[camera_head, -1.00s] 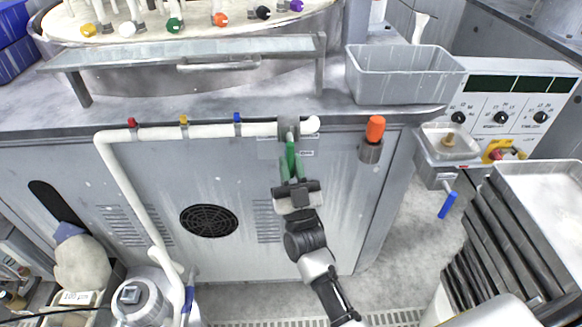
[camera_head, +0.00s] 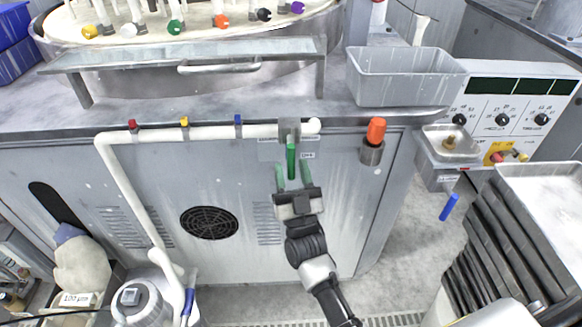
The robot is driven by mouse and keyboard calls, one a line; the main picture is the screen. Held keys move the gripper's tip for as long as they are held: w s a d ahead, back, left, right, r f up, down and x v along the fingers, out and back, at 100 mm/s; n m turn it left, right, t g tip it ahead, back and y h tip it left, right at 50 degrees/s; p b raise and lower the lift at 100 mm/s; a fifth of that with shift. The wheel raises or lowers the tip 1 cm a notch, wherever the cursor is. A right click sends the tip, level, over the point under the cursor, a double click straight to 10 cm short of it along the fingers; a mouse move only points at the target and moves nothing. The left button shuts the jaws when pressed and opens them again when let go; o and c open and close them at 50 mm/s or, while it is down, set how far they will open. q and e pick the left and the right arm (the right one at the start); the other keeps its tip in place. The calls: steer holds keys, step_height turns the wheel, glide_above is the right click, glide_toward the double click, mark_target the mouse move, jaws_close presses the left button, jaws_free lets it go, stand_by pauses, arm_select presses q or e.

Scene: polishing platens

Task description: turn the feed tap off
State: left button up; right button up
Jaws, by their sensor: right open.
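The feed tap is on the white pipe (camera_head: 215,133) along the bench front, near its right end. Its green lever (camera_head: 290,160) hangs straight down from a grey valve body (camera_head: 289,130). My right gripper (camera_head: 293,178) is just below the lever, with its two green-tipped fingers spread apart. The lever's lower end lies between or just in front of the fingertips; I cannot tell whether they touch. The gripper holds nothing. My left gripper is not in view.
Small red, yellow and blue taps (camera_head: 184,121) sit along the pipe to the left. An orange-handled tool (camera_head: 376,130) stands in a holder to the right. A grey bin (camera_head: 405,77) sits on the bench above. Dark stacked trays (camera_head: 505,235) stand at the right.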

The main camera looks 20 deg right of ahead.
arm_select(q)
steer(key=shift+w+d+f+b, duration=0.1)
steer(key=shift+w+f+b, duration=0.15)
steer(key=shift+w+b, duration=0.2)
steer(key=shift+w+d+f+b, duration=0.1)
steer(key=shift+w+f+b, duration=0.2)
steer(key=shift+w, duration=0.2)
arm_select(e)
steer(key=v, duration=1)
steer(key=shift+f, duration=0.1)
